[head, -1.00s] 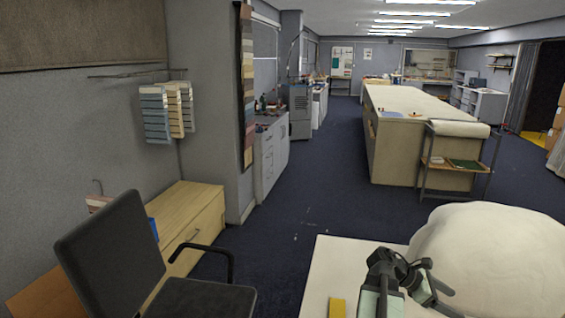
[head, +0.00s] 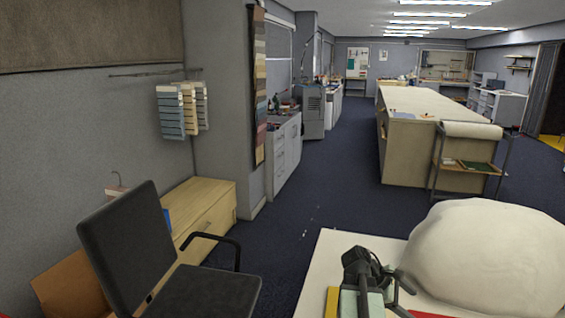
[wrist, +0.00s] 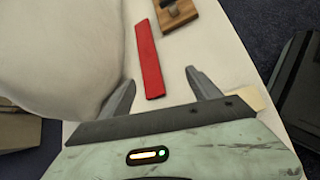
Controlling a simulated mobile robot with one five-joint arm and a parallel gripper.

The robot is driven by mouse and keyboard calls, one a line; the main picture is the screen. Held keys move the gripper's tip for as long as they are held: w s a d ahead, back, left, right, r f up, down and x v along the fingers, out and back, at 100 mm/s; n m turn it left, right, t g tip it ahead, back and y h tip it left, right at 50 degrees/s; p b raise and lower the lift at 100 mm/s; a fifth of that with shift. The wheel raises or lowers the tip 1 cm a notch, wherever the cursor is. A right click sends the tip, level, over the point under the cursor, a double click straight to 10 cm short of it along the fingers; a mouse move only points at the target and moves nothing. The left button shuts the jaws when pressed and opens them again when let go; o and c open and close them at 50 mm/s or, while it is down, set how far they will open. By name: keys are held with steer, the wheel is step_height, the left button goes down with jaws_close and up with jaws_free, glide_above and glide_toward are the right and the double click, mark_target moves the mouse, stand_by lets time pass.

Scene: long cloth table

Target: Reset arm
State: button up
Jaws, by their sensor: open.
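My gripper (wrist: 164,82) is open in the wrist view, its two grey fingers spread apart over the pale tabletop. Nothing is held between them. A long red bar (wrist: 147,58) lies on the table, its near end showing between the fingers. In the head view my dark arm (head: 362,268) rises at the bottom, over the near table (head: 335,255). The fingertips are not clear there.
A large white lump (head: 485,255) stands on the table right of my arm; it fills the wrist view's left side (wrist: 50,50). A wooden block (wrist: 176,14) lies beyond the red bar. A yellow block (head: 331,302) sits left of my arm. A black chair (head: 130,250) stands left.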

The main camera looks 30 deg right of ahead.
steer(key=w+a+f+m+t+y, duration=0.1)
steer(key=w+a+f, duration=0.1)
steer(key=w+a, duration=0.4)
steer(key=w+a+f+m+t+y, duration=0.1)
steer(key=w+a+f+t, duration=0.1)
steer(key=w+a, duration=0.4)
steer(key=w+a+f+m+t+y, duration=0.1)
steer(key=w+a+f+t, duration=0.1)
steer(key=w+a, duration=0.5)
steer(key=shift+a, duration=2.75)
steer(key=w+a+f+m+t+y, duration=0.1)
steer(key=w+a+m+y, duration=0.1)
steer(key=a, duration=1.1)
steer(key=w+a+f+m+y, duration=0.1)
steer(key=w+a+m+y, duration=0.15)
steer(key=a, duration=1.15)
step_height(320, 180, down, 10)
steer(key=s+d+b, duration=0.1)
steer(key=s+b, duration=0.1)
steer(key=b, duration=0.8)
step_height(320, 180, up, 21)
steer(key=p, duration=2)
steer(key=shift+f+n, duration=0.2)
steer(key=shift+n, duration=0.25)
steer(key=shift+o, duration=0.5)
steer(key=shift+f, duration=0.2)
steer(key=shift+d, duration=0.1)
